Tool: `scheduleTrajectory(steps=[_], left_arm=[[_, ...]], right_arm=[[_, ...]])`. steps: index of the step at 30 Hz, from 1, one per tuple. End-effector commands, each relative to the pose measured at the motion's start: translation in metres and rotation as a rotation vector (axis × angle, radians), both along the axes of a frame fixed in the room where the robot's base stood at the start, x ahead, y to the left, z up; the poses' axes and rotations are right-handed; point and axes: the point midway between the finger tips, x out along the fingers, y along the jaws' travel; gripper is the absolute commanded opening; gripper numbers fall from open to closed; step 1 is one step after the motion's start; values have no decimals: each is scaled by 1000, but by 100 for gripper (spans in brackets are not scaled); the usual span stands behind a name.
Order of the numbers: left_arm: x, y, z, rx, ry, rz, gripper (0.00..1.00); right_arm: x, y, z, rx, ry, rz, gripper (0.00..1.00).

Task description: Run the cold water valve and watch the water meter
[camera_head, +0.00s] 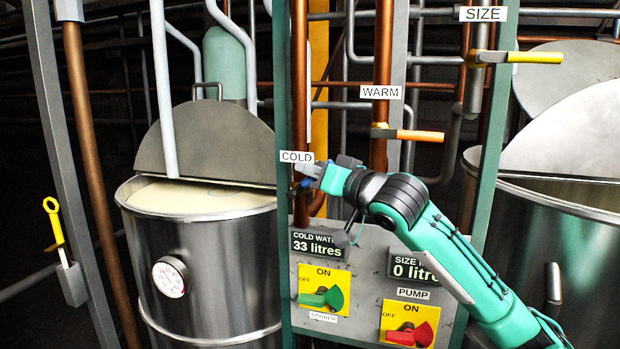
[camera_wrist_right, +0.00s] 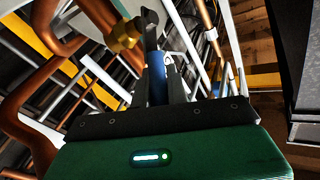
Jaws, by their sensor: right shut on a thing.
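My right gripper (camera_head: 308,176) is at the cold water valve under the COLD label (camera_head: 297,157). In the right wrist view its fingers (camera_wrist_right: 165,85) are shut on the blue valve handle (camera_wrist_right: 157,82), which sits beside a brass valve body (camera_wrist_right: 123,36) on a copper pipe. In the head view the gripper hides most of this valve. The cold water meter (camera_head: 317,244) reads 33 litres. The size meter (camera_head: 414,267) reads 0 litres. My left gripper is not in view.
The warm valve (camera_head: 408,134) and size valve (camera_head: 520,57) have orange and yellow handles. A green stirrer switch (camera_head: 321,297) and red pump switch (camera_head: 408,334) are on the panel. A steel vat (camera_head: 215,255) with pale contents stands left, another vat (camera_head: 548,230) right. A yellow-handled tool (camera_head: 54,230) hangs far left.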

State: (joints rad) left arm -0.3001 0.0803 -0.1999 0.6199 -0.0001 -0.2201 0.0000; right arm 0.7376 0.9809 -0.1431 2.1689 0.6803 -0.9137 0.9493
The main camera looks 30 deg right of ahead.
Motion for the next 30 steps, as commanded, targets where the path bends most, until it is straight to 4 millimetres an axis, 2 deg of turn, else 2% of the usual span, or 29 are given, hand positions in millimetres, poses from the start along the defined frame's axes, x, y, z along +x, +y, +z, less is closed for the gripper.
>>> scheduleTrajectory(steps=[1, 15, 21, 30], left_arm=[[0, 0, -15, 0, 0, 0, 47], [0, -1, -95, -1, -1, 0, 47], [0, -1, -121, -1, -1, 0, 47], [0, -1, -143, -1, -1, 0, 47]], right_arm=[[-1, -1, -9, 20, -22, 2, 0], [-13, -10, -28, 247, -286, 2, 0], [-16, -13, -34, 344, -397, 2, 0], [-18, -16, -41, 443, -516, 1, 0]])
